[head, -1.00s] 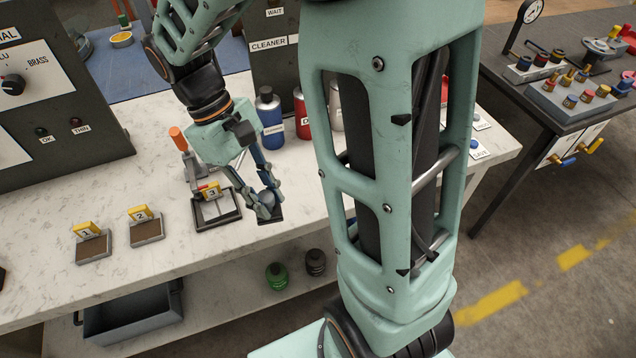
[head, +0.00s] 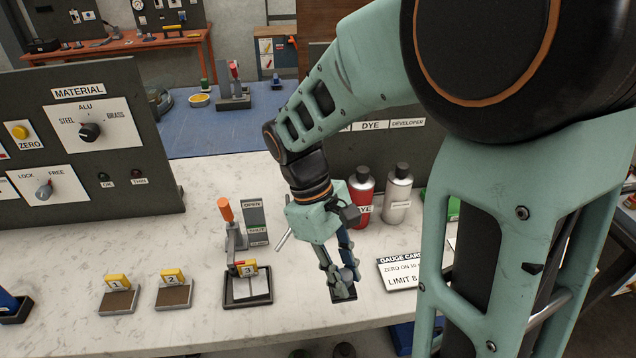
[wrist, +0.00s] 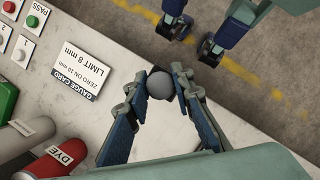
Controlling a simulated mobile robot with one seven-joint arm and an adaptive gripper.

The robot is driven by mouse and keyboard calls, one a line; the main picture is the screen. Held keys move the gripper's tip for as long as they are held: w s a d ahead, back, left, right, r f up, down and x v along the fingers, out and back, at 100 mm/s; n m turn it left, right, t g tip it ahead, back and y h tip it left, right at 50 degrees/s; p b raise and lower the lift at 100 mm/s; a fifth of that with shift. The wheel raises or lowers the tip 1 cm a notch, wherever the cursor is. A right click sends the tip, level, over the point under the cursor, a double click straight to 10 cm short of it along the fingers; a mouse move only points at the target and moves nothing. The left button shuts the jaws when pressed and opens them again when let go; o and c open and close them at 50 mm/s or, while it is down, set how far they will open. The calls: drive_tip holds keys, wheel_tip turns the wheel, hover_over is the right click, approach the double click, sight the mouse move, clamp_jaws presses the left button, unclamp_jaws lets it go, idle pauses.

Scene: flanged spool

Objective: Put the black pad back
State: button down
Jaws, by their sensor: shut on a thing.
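My gripper (head: 340,284) is shut on the round grey knob (wrist: 160,84) of the black pad. The black pad (head: 345,295) shows as a dark square under the fingers, near the bench's front edge; I cannot tell whether it touches the bench. In the wrist view the black pad (wrist: 155,71) is mostly hidden behind the knob and fingertips. Left of my gripper is a dark-framed tray (head: 230,300) with a yellow tag 3 and a pale grey floor. Farther left, stands tagged 1 (head: 117,300) and 2 (head: 173,296) carry brown pads.
An orange-handled lever (head: 226,212) with an OPEN/SHUT plate stands behind tray 3. A gauge card (head: 400,272) lies right of my gripper. A red DYE bottle (head: 361,197) and a grey bottle (head: 397,195) stand behind. Bench top between tray 3 and my gripper is clear.

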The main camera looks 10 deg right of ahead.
drive_tip(key=w+f, duration=0.2)
drive_tip(key=w+d+f, duration=0.1)
drive_tip(key=w+f, duration=0.1)
drive_tip(key=w, duration=0.1)
drive_tip(key=w+d+f, duration=0.1)
drive_tip(key=w+f, duration=0.1)
drive_tip(key=f, duration=0.1)
drive_tip(key=shift+w+d+f, duration=0.1)
drive_tip(key=shift+w+d, duration=0.05)
drive_tip(key=shift+w, duration=0.2)
drive_tip(key=shift+w+f, duration=0.1)
drive_tip(key=shift+f, duration=1.5)
drive_tip(key=shift+f, duration=0.15)
drive_tip(key=c, duration=1.7)
unclamp_jaws()
